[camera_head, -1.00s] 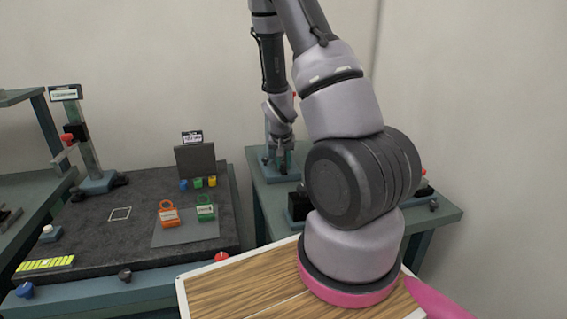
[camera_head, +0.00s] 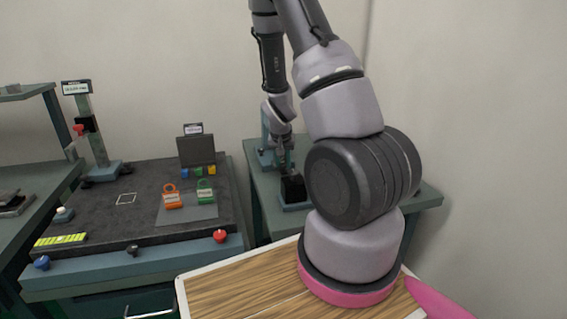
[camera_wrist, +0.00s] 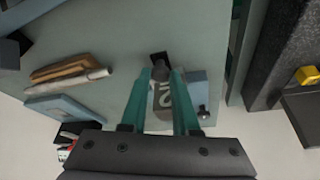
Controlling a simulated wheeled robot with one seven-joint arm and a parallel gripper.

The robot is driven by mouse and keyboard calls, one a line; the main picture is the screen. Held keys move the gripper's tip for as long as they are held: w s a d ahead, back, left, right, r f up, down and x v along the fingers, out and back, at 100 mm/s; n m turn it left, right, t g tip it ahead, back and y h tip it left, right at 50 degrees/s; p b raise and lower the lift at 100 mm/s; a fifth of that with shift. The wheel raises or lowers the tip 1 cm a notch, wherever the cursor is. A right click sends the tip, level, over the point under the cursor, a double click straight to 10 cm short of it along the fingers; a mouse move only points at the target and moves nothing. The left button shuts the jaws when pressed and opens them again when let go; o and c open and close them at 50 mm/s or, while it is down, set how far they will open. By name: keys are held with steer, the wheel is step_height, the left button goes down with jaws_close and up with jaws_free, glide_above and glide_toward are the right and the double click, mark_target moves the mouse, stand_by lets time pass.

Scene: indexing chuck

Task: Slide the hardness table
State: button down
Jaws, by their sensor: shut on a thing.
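My gripper (camera_wrist: 158,80) points down over the right-hand bench in the wrist view. Its two teal fingers are shut on a small dark knob (camera_wrist: 160,70). Below the knob, between the fingers, is a dark grey part with pale lettering (camera_wrist: 165,97), partly hidden by the fingers. A blue plate (camera_wrist: 199,92) shows beside the right finger. In the head view my gripper (camera_head: 283,150) is small, above the right-hand bench (camera_head: 345,190). A black block on a blue base (camera_head: 293,190) stands just below it. I cannot tell which part is the hardness table.
In the wrist view, rod-like pieces (camera_wrist: 70,75) and another blue plate (camera_wrist: 65,108) lie left of my gripper.

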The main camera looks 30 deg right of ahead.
steer(key=shift+s, duration=0.15)
steer(key=c, duration=0.7)
jaws_free()
steer(key=shift+s, duration=0.1)
steer(key=shift+o, duration=0.2)
steer(key=v, duration=1)
steer(key=shift+r, duration=0.4)
steer(key=shift+s+a, duration=0.1)
steer(key=s+a+r+t+y, duration=0.1)
steer(key=s+a+r+y, duration=0.2)
steer(key=r, duration=0.5)
steer(key=s+a+r+t+y, duration=0.1)
steer(key=s+a+r, duration=0.3)
steer(key=r, duration=0.4)
steer(key=s+a+r+n+t, duration=0.1)
steer(key=s+a+r, duration=0.4)
steer(key=s+r, duration=0.5)
steer(key=shift+s+a+r+n+y, duration=0.2)
steer(key=shift+s+n+y, duration=0.1)
steer(key=shift+s+n, duration=0.55)
